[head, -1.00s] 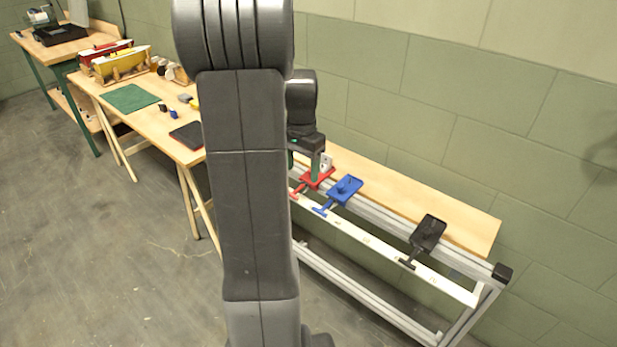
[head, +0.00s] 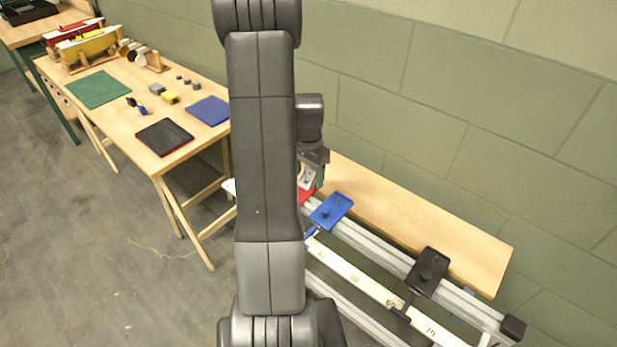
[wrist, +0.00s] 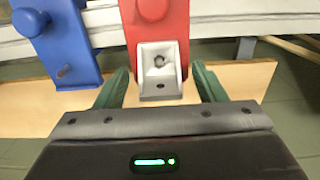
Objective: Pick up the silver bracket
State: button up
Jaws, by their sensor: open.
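The silver bracket (wrist: 160,75) is a small pale angled piece with a hole in its upright face and another in its foot. In the wrist view it sits at the near end of the red carriage (wrist: 160,28). My gripper (wrist: 161,80) is open, with one green finger on each side of the bracket and a gap showing on both sides. In the head view my gripper (head: 313,172) is over the red carriage, partly behind my arm, and only a little of the bracket (head: 305,181) shows.
A blue carriage (head: 332,209) stands close beside the red one on the rail, and a black carriage (head: 429,270) is farther right. A wooden board (head: 420,220) runs behind the rail. A workbench (head: 130,105) with mats, small blocks and toolboxes stands at the left.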

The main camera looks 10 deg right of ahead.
jog(key=shift+f, duration=0.1)
jog(key=shift+c, duration=0.2)
jog(key=c, duration=1)
jog(key=shift+c, duration=0.2)
